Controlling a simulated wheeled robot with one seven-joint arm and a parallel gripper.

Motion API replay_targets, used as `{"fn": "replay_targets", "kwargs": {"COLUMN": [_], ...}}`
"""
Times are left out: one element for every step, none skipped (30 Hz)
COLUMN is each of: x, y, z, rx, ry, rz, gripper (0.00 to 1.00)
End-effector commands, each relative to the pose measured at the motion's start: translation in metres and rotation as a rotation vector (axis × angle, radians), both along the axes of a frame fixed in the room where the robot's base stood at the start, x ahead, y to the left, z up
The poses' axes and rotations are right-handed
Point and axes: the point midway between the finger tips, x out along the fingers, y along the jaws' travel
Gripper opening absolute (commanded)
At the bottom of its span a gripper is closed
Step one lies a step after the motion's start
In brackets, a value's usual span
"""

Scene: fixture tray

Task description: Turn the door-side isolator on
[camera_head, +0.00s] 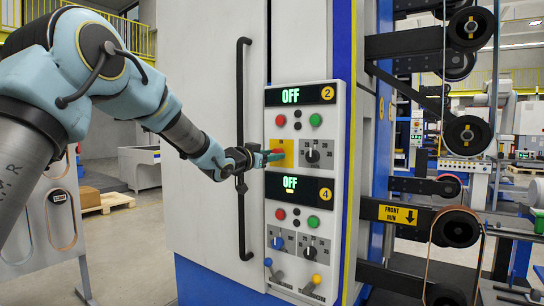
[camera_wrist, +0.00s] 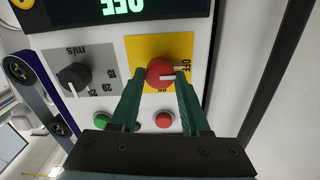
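The door-side isolator is a red rotary knob (camera_wrist: 158,70) on a yellow plate (camera_head: 282,154), in the upper panel section on the side of the door handle. Its white pointer lies towards the OFF mark in the wrist view, and the display (camera_head: 290,97) above reads OFF. My gripper (camera_wrist: 163,78) has dark green fingers, spread apart, with their tips at either side of the knob. I cannot tell whether they touch it. In the head view my gripper (camera_head: 270,157) reaches the plate from the left and hides the knob.
A black knob on a grey plate (camera_head: 318,154) sits to the right, with red and green buttons above. A lower section (camera_head: 297,190) numbered 4 also reads OFF and has levers below. The tall door handle (camera_head: 241,130) runs close to my wrist.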

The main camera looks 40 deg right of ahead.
Motion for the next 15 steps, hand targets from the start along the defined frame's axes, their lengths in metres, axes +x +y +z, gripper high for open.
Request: {"fn": "replay_targets", "kwargs": {"x": [-0.0001,-0.0001,-0.0001,-0.0001,-0.0001,-0.0001,-0.0001,-0.0001,-0.0001,-0.0001,-0.0001,-0.0001,-0.0001,-0.0001,-0.0002], "y": [0.0001,0.0001,0.0001,0.0001,0.0001,0.0001,0.0001,0.0001,0.0001,0.0001,0.0001,0.0001,0.0001,0.0001,0.0001], "z": [0.0001,0.0,0.0001,0.0001,0.0001,0.0001,0.0001,0.0001,0.0001,0.0001,0.0001,0.0001,0.0001,0.0001,0.0], "rx": [0.0,0.0,0.0,0.0,0.0,0.0,0.0,0.0,0.0,0.0,0.0,0.0,0.0,0.0,0.0], "ry": [0.0,0.0,0.0,0.0,0.0,0.0,0.0,0.0,0.0,0.0,0.0,0.0,0.0,0.0,0.0], "rz": [0.0,0.0,0.0,0.0,0.0,0.0,0.0,0.0,0.0,0.0,0.0,0.0,0.0,0.0,0.0], "gripper": [0.38,0.34,0.3,0.27,0.23,0.19,0.15,0.12,0.07,0.04,0.01,0.0,0.0,0.0,0.0]}}
